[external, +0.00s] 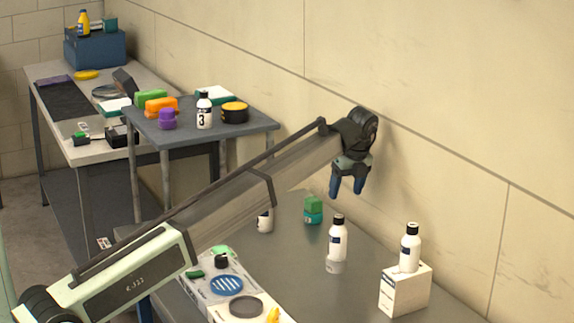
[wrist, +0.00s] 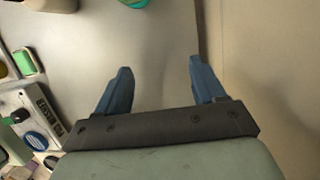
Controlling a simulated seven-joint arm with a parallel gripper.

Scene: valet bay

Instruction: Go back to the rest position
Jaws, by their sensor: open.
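My gripper (external: 347,187) hangs from the end of my arm, above the back part of the grey table (external: 364,232) near the wall. Its two blue fingers point down and are apart. In the wrist view the gripper (wrist: 158,80) is open, with nothing between the fingers but bare grey table top below. A green and teal block (external: 313,210) stands on the table to the left of and below the gripper, and its teal edge shows at the top of the wrist view (wrist: 133,3).
A white bottle (external: 338,240) stands on the table; another bottle (external: 410,249) stands on a white box (external: 405,290) at the right. A third bottle (external: 265,221) is partly hidden by my arm. A tray (external: 205,289) holds round pads. The wall (external: 440,130) is close behind.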

